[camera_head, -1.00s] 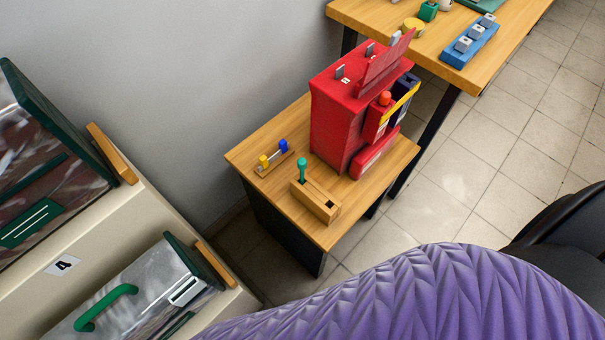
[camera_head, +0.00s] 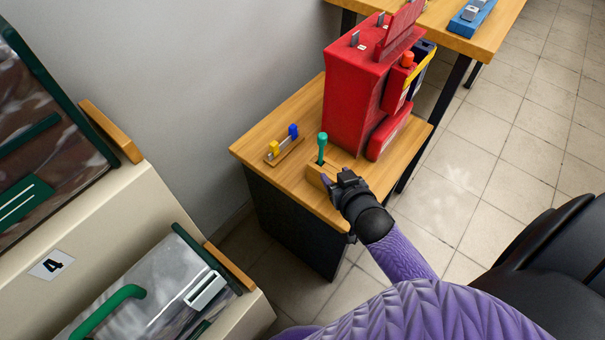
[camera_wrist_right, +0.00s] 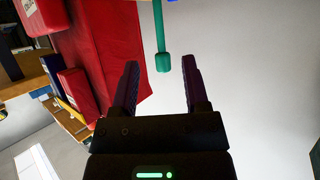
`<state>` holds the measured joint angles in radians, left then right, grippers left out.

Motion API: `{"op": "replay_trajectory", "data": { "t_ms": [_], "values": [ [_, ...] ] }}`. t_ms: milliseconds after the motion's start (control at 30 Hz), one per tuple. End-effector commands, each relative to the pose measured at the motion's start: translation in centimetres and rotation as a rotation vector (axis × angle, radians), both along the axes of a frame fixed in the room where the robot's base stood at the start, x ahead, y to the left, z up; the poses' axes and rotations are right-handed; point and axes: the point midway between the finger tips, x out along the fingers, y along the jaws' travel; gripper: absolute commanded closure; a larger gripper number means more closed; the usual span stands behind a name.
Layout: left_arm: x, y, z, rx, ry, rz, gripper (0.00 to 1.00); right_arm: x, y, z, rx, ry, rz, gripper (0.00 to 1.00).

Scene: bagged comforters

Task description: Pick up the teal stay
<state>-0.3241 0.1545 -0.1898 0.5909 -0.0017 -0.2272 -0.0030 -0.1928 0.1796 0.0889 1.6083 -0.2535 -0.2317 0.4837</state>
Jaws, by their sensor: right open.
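The teal stay (camera_head: 322,146) is a thin upright rod with a thicker knob on top. My right gripper (camera_head: 336,177) is just in front of the stay and hides part of the block. In the right wrist view, the stay (camera_wrist_right: 161,35) comes down from the top edge, its knob between the two open fingers (camera_wrist_right: 160,68) in the picture. No contact shows, and I cannot tell how deep the knob lies. My left gripper is not in view.
A red cabinet (camera_head: 352,100) stands right behind the block. Bagged comforters in a cream shelf (camera_head: 115,235) are at left.

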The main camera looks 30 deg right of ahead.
Motion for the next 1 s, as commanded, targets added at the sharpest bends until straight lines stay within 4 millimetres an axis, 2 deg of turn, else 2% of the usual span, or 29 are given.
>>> {"op": "replay_trajectory", "data": {
  "t_ms": [100, 267, 500, 600, 800, 1000],
  "values": [
    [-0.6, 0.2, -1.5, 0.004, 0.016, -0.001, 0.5, 2.2, -0.6, 0.3, -0.001, -0.049, -0.006, 0.41],
    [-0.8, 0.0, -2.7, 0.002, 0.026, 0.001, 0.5, 4.7, -1.1, -0.6, -0.001, -0.045, -0.007, 0.41],
    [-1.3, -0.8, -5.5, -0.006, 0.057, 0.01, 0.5, 8.9, -1.9, -2.2, -0.003, -0.041, -0.005, 0.41],
    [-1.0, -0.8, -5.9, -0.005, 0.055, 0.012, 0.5, 9.8, -2.1, -2.3, -0.001, -0.042, -0.006, 0.41],
    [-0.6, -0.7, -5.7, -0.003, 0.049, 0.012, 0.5, 9.8, -2.1, -2.0, 0.0, -0.042, -0.006, 0.41],
    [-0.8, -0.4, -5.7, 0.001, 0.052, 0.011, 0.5, 9.8, -2.1, -2.0, -0.001, -0.042, -0.005, 0.84]
  ]
}}
